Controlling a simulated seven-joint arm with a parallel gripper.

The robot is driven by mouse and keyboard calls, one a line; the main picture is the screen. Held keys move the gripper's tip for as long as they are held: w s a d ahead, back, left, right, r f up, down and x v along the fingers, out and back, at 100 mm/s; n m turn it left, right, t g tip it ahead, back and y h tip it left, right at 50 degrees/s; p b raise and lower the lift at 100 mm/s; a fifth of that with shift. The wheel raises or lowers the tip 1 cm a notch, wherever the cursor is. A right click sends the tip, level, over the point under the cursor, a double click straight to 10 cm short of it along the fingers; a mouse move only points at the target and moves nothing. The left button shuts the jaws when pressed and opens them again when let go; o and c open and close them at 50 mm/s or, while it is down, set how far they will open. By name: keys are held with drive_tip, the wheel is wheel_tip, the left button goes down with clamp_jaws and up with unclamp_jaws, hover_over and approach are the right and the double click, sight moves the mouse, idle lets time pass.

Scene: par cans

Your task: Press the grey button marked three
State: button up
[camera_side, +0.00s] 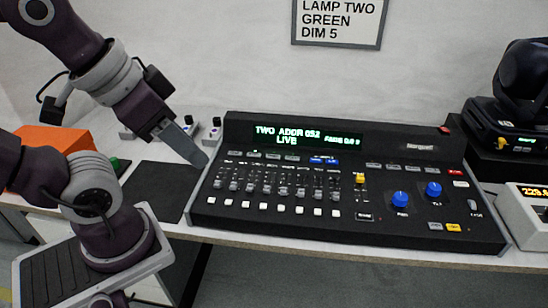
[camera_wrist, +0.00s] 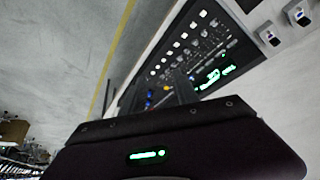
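The black lighting console (camera_side: 345,240) lies on the white table in the side view. A row of small grey buttons (camera_side: 270,155) runs under its display (camera_side: 300,138), left of two blue buttons. Their marks are too small to read, so I cannot tell which is marked three. The display reads "TWO ADDR" with a number, and "LIVE". My gripper (camera_side: 205,162) points down over the console's left edge, left of the grey buttons. In the wrist view its dark fingers reach toward the console (camera_wrist: 168,75) and hide part of it. Their gap is unclear; I see nothing held.
Faders and white buttons (camera_side: 265,207) fill the console's front, with blue knobs (camera_side: 400,199) at right. A dark mat (camera_side: 160,190) lies left of it. A black lamp fixture (camera_side: 520,85) stands at right. A wall sign (camera_side: 338,22) reads "LAMP TWO GREEN DIM 5".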

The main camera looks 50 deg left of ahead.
clamp_jaws()
idle(1.8)
